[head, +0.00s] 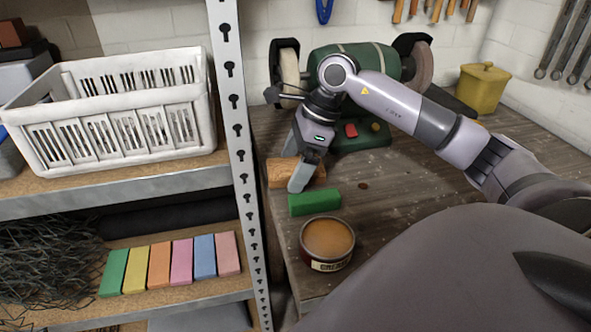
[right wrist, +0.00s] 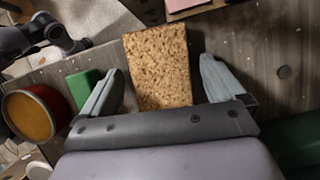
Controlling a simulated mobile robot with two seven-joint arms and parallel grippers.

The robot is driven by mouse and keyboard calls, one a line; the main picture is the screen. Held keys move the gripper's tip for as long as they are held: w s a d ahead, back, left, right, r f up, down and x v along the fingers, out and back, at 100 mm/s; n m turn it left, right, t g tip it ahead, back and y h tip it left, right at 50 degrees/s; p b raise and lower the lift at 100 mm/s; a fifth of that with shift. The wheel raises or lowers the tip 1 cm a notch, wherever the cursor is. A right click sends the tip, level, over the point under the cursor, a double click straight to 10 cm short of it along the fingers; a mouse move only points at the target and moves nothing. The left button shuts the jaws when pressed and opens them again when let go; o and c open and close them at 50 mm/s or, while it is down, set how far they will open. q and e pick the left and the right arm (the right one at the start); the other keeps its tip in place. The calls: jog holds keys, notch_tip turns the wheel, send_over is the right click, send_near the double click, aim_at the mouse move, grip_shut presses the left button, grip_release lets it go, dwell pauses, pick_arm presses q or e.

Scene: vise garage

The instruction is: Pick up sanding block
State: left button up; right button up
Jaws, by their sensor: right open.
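The sanding block appears to be the tan, speckled, cork-like block (head: 279,172) on the wooden workbench, behind a green block. In the right wrist view, the block (right wrist: 158,68) lies between the two fingers of my right gripper (right wrist: 160,76), with a gap visible on the right side and a narrower one on the left. In the head view, my right gripper (head: 296,166) points down at the block and hides part of it. It is open and holds nothing. My left gripper is not in view.
A green block (head: 314,203) and a round open tin (head: 327,243) stand in front of the block. A bench grinder (head: 365,62) is behind my right arm. A metal shelf post (head: 237,130) rises just left of the bench. A yellow pot (head: 483,88) stands at the back right.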

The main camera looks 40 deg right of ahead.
aim_at(295, 165)
jog(key=shift+f, duration=0.1)
jog(key=shift+c, duration=0.6)
jog(key=c, duration=0.9)
notch_tip(295, 165, up, 10)
jog(key=shift+r+p, duration=0.1)
jog(key=shift+p, duration=0.5)
jog(key=o, duration=0.3)
jog(key=shift+c, duration=1.2)
